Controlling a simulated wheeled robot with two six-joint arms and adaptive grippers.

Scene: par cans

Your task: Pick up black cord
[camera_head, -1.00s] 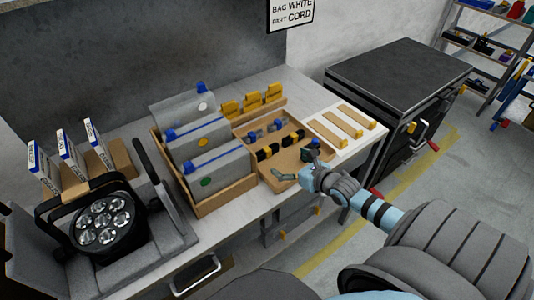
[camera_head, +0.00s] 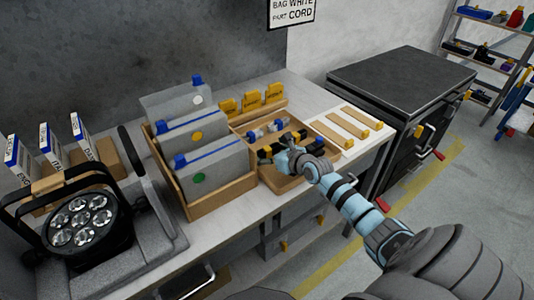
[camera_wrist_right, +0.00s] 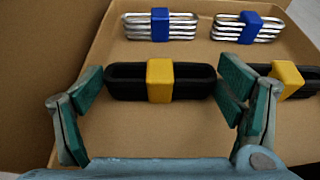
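In the right wrist view a coiled black cord (camera_wrist_right: 125,84) with a yellow band lies flat in a cardboard tray (camera_wrist_right: 165,130). A second black cord with a yellow band (camera_wrist_right: 287,78) lies to its right, partly hidden by a fingertip. My right gripper (camera_wrist_right: 160,88) is open, one finger by each end of the first black cord. Whether the fingers touch it cannot be told. In the head view my right gripper (camera_head: 280,152) is over the tray (camera_head: 288,186) and hides part of its contents. My left gripper is not in view.
Two silver cords with blue bands (camera_wrist_right: 160,26) lie farther back in the tray. A wooden box of grey bags (camera_head: 215,198) stands left of the tray. A white board with wooden strips (camera_head: 346,122) is at its right. A stage light (camera_head: 85,220) is at far left.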

